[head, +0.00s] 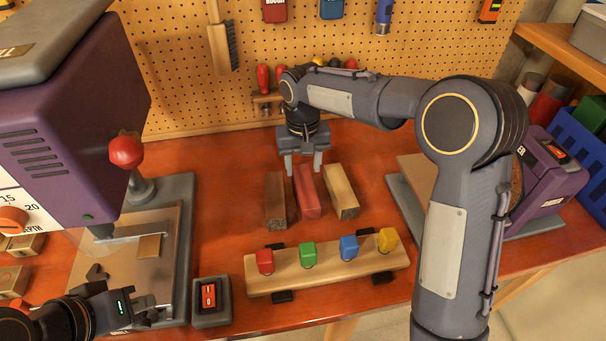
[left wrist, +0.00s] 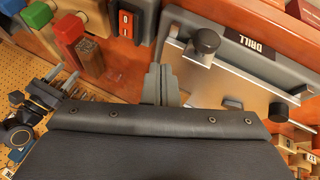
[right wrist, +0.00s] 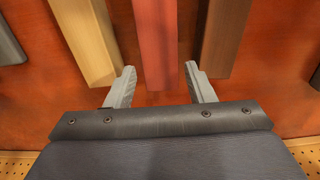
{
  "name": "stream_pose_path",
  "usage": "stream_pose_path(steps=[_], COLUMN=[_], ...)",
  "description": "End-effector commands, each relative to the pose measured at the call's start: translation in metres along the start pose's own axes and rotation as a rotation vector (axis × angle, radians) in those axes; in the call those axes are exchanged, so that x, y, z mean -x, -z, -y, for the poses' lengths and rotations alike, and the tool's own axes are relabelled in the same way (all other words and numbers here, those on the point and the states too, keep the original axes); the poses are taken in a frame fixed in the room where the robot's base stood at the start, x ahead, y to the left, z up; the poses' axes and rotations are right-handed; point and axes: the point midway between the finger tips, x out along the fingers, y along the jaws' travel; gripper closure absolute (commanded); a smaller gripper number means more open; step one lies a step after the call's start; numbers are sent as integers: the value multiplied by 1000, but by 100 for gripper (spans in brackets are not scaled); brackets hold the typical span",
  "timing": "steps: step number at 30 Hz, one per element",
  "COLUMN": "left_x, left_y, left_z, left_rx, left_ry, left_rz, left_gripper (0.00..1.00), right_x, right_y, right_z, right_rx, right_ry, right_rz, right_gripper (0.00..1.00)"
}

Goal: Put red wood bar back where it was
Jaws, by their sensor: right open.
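The red wood bar (head: 306,192) lies on the orange-red table between a dark brown bar (head: 275,202) and a light wood bar (head: 341,190). My right gripper (head: 304,172) is open and empty at the far end of the red bar. In the right wrist view, the red bar (right wrist: 156,40) lies ahead between the open fingertips (right wrist: 160,72), with gaps on both sides. My left gripper (head: 150,311) is low at the left near the drill base. In the left wrist view its fingers (left wrist: 160,72) are together with nothing visible between them.
A wooden strip (head: 330,280) with red, green, blue and yellow blocks lies in front of the bars. A switch box (head: 211,300) stands left of it. The drill press (head: 75,110) is at left, a purple sander (head: 550,175) at right, and a pegboard (head: 180,70) behind.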

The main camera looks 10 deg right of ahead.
Motion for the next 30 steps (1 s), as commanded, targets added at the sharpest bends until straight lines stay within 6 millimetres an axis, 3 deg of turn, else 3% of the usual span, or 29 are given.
stream_pose_path(steps=[3,9,21,23,26,30], left_x=[0,0,1,1,1,1], left_y=[0,0,0,0,0,0], left_z=[0,0,0,0,0,0], left_rx=[0,0,0,0,0,0], left_ry=[0,0,0,0,0,0], left_rz=[0,0,0,0,0,0], left_gripper=[100,100,100,100,100,100], right_x=[28,62,81,87,99,109], right_y=[1,0,-6,-15,-45,-109], right_z=[1,1,-8,-19,-47,-87], right_rx=[0,1,-3,-7,-16,-37], right_ry=[2,2,14,36,95,197], right_rz=[-5,-3,-8,-20,-59,-145], right_gripper=[51,51,51,51,51,51])
